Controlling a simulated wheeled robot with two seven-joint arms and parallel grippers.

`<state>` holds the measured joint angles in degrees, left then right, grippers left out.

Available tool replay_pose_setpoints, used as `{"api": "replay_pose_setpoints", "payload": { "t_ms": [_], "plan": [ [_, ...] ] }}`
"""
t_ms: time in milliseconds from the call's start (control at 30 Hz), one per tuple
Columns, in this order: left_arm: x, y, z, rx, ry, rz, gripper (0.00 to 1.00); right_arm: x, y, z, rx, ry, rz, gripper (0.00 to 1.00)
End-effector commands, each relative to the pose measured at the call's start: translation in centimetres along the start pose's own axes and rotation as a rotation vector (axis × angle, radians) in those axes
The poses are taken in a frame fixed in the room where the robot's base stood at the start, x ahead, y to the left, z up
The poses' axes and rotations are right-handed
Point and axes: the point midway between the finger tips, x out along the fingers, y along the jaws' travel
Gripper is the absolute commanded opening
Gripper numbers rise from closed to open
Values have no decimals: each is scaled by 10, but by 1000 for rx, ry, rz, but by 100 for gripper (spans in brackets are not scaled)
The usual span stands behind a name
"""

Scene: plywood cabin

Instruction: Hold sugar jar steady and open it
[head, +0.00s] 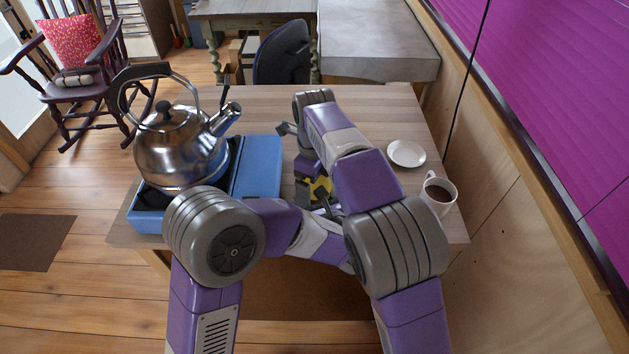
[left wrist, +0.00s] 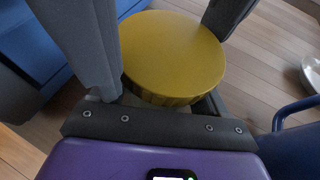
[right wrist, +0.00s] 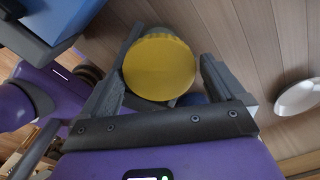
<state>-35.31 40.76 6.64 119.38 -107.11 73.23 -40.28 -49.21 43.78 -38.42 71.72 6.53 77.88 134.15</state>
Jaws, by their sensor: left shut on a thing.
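The sugar jar's round yellow lid (left wrist: 172,55) fills the space between my left gripper's fingers (left wrist: 160,30) in the left wrist view. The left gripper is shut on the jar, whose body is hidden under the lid. In the right wrist view the lid (right wrist: 159,68) lies between the spread fingers of my right gripper (right wrist: 165,75). There is a gap on the lid's right side; its left side is close to a finger, contact unclear. In the head view only a small yellow patch (head: 320,187) shows, with the right gripper (head: 313,180) beside it, mostly hidden by my arms.
A steel kettle (head: 178,150) stands on a blue stove (head: 262,160) left of the jar. A white saucer (head: 406,153) and a mug of dark drink (head: 438,197) are at the right of the table (head: 375,108). A dark chair (head: 283,52) stands behind the table.

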Motion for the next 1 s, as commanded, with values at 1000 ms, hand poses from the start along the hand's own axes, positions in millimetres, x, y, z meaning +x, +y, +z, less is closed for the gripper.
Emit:
{"api": "replay_pose_setpoints", "payload": {
  "t_ms": [1000],
  "plan": [
    [0,0,0,0,0,-1,0,-75,0,0,261,2,1,100]
  ]
}}
